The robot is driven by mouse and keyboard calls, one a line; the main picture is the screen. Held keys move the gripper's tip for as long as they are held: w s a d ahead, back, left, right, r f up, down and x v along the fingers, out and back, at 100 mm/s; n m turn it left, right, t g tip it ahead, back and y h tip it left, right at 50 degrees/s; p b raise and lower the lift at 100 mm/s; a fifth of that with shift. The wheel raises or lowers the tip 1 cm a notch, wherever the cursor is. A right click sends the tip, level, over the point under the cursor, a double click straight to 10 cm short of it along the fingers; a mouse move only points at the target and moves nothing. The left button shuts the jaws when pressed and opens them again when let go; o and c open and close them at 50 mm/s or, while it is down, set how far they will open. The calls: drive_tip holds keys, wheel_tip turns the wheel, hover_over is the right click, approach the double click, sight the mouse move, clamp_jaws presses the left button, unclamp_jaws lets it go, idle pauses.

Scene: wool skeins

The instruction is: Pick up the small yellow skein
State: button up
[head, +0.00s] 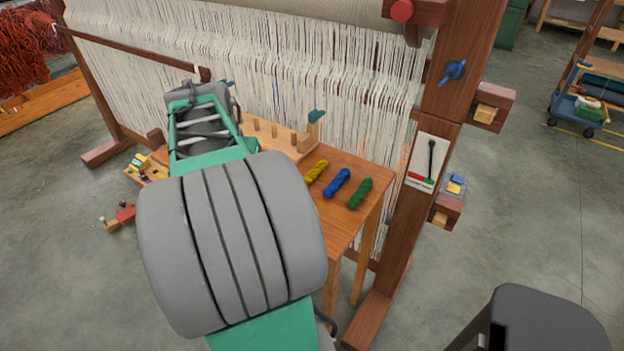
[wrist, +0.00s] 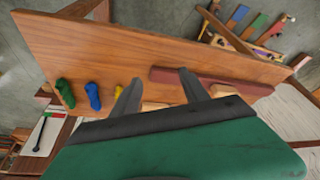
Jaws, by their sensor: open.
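The small yellow skein (head: 317,171) lies on the wooden table (head: 336,219), at the left end of a row with a blue skein (head: 337,182) and a green skein (head: 360,194). In the wrist view only a sliver of the yellow skein (wrist: 119,90) shows, just left of my left finger, which partly hides it. In the head view my own arm hides the gripper.
A peg rack (head: 278,137) stands on the table left of the skeins. A dark red bar (wrist: 225,85) lies by the right finger in the wrist view. The loom with white warp threads (head: 290,60) rises behind the table, and its wooden post (head: 440,120) stands right.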

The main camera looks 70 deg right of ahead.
sight(308, 176)
drive_tip(key=s+d+f+m+g, duration=0.2)
drive_tip(key=s+d+m, duration=0.3)
drive_tip(key=s+d, duration=0.6)
drive_tip(key=shift+h, duration=0.3)
drive_tip(key=d+f, duration=0.1)
drive_tip(key=f, duration=0.1)
drive_tip(key=w+d+f, duration=0.1)
drive_tip(key=f, duration=0.1)
drive_tip(key=d+f, duration=0.1)
drive_tip(key=f, duration=0.1)
drive_tip(key=shift+w+d+f, duration=0.25)
drive_tip(key=shift+d+f, duration=0.15)
drive_tip(key=shift+c, duration=0.4)
clamp_jaws()
